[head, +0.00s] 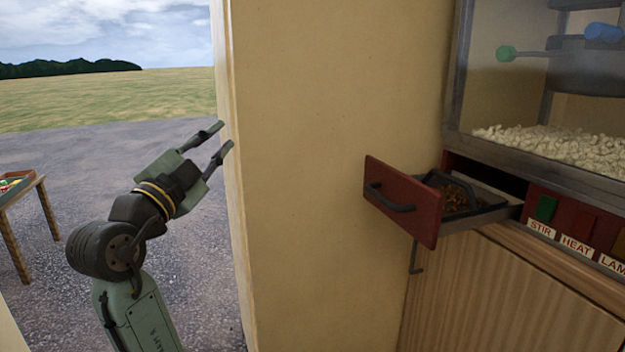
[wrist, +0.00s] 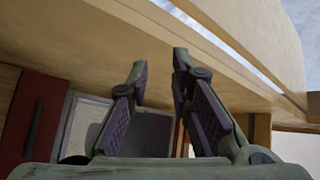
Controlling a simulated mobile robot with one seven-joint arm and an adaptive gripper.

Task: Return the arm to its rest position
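My gripper (head: 217,141) is raised in the left half of the head view, in front of the opening to the outside. Its fingertips point up and right, close to the edge of the beige wall. In the wrist view my gripper (wrist: 158,62) shows two fingers apart with nothing between them. It touches no object that I can see. My arm rises from the bottom of the head view and is bent at a thick dark joint.
A red-fronted drawer (head: 403,201) stands pulled out of the popcorn machine (head: 545,160), holding dark brown bits. The beige wall (head: 335,120) lies between it and my gripper. A small table (head: 36,183) with a tray stands outside at the left. Open paved ground lies beyond.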

